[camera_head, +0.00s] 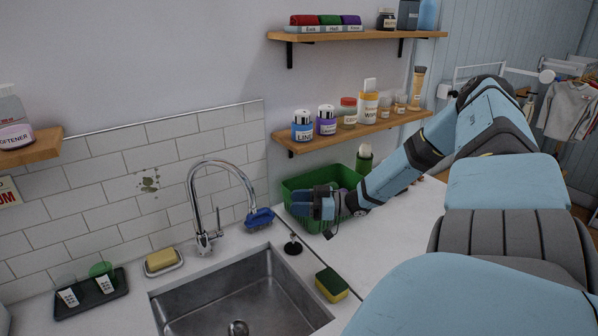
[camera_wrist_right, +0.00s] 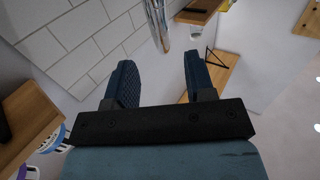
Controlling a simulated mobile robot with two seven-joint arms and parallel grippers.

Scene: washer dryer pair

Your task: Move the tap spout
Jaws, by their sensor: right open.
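The chrome tap (camera_head: 203,240) stands on the counter behind the sink. Its gooseneck spout (camera_head: 215,163) arches up and over to the right, its end coming down near a blue item. In the right wrist view a length of chrome that looks like the tap (camera_wrist_right: 158,25) shows beyond the fingers. My right gripper (camera_head: 300,203) is open and empty, to the right of the spout and apart from it, in front of a green basket. The open fingers also show in the wrist view (camera_wrist_right: 160,80). My left gripper is not in view.
The steel sink (camera_head: 190,302) lies in front of the tap. A blue item (camera_head: 259,218), black stopper (camera_head: 293,246) and sponge (camera_head: 331,284) sit near its right side. The green basket (camera_head: 312,180) stands behind my right gripper. A shelf with bottles (camera_head: 350,134) hangs above.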

